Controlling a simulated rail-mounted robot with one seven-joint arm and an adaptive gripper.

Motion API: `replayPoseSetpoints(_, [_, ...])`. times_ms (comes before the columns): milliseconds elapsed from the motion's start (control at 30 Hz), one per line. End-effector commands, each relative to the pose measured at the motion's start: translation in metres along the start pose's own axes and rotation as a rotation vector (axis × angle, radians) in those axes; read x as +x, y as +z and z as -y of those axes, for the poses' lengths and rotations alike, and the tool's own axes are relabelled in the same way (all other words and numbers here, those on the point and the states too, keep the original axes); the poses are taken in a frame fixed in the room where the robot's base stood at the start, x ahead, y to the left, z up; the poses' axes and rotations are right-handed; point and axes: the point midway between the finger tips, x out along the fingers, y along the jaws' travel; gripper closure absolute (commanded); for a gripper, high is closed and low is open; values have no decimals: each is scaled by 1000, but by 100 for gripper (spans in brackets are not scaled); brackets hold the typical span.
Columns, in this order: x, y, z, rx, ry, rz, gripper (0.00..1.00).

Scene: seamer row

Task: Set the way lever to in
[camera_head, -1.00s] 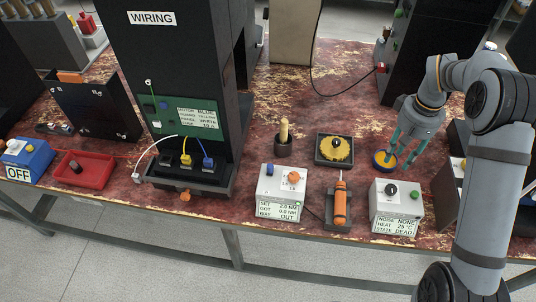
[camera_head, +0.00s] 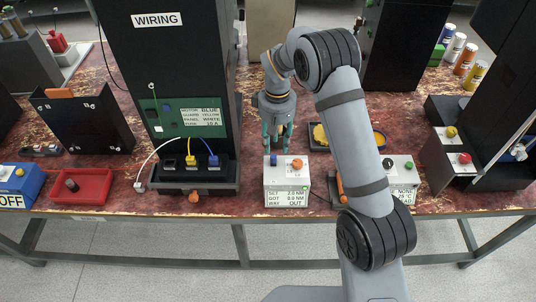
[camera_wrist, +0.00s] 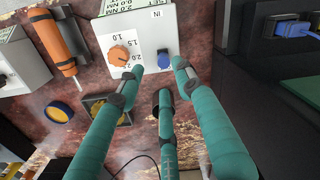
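The way lever is a small blue lever (camera_head: 273,160) on top of the white control box (camera_head: 288,185), left of an orange dial (camera_head: 297,163). The box's panel reads WAY OUT. My gripper (camera_head: 275,148) points down just behind the box. Its teal fingers (camera_wrist: 160,76) are spread and hold nothing, with two tips near the lever's sides. I cannot tell whether they touch it.
The black wiring cabinet (camera_head: 170,70) stands close to the left, with coloured plugs at its base. An orange screwdriver (camera_wrist: 60,42) in a holder stands beside the box. A dark tray with a yellow part (camera_head: 320,135) lies behind. A red tray (camera_head: 82,188) is farther left.

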Motion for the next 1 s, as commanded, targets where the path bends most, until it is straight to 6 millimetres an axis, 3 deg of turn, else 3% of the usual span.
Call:
replayPoseSetpoints(200, [39,1,3,-4,-2,4,64])
replayPoseSetpoints(400, [58,0,3,-4,-1,1,64])
replayPoseSetpoints(733, [62,-1,3,-4,0,-1,64])
replayPoseSetpoints(1000, [62,-1,3,-4,-1,-1,80])
